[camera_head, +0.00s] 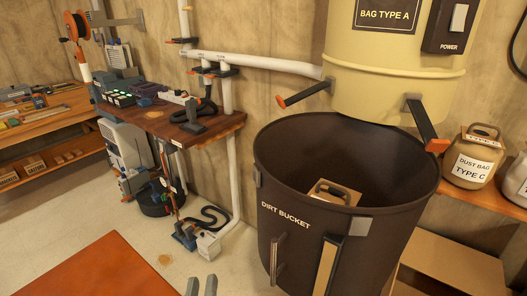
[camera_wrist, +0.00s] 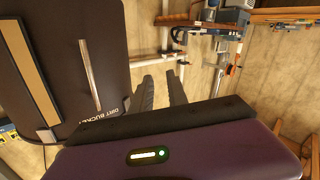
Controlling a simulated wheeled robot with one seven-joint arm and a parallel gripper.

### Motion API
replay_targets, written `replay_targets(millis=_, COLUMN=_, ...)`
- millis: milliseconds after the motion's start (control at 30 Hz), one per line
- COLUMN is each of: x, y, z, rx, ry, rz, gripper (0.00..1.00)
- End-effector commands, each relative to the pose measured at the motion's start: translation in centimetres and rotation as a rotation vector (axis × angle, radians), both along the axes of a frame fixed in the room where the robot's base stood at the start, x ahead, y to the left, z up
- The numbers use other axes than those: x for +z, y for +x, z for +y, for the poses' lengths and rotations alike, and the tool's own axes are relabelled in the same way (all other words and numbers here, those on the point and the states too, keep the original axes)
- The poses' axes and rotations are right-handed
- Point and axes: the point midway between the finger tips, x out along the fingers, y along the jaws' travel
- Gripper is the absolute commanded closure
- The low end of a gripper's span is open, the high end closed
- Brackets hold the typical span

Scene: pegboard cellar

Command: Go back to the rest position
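My gripper (camera_head: 201,286) shows at the bottom edge of the head view, with two grey fingertips apart and nothing between them. In the wrist view the two dark fingers (camera_wrist: 163,90) are also apart, with bare floor and wall showing beyond. The dark dirt bucket (camera_head: 300,233) stands to the right of my gripper in the head view, apart from it. A brown bag with a handle (camera_head: 335,192) sits inside the bucket. The bucket also shows at the left of the wrist view (camera_wrist: 62,60). Most of my arm is hidden.
A cream canister (camera_head: 395,80) marked Bag Type A hangs over the bucket. A dust bag (camera_head: 472,165) marked Type C stands on a right shelf. A rust-orange flat surface (camera_head: 85,270) fills the lower left. A wooden wall shelf (camera_head: 175,122) holds tools. Some pale floor is clear.

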Motion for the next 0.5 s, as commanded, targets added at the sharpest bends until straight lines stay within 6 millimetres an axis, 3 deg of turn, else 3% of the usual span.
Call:
replay_targets(millis=133, x=-3.8, y=-1.4, z=0.0, rx=0.195, ry=-0.046, rz=0.060, gripper=0.81)
replay_targets(millis=233, x=-5.8, y=-2.9, z=-1.3, rx=0.295, ry=-0.039, rz=0.081, gripper=0.81)
replay_targets(millis=367, x=-7.3, y=-5.4, z=-4.1, rx=0.368, ry=0.001, rz=0.087, gripper=0.81)
replay_targets(millis=500, x=-7.7, y=-8.2, z=-8.3, rx=0.381, ry=0.062, rz=0.075, gripper=0.81)
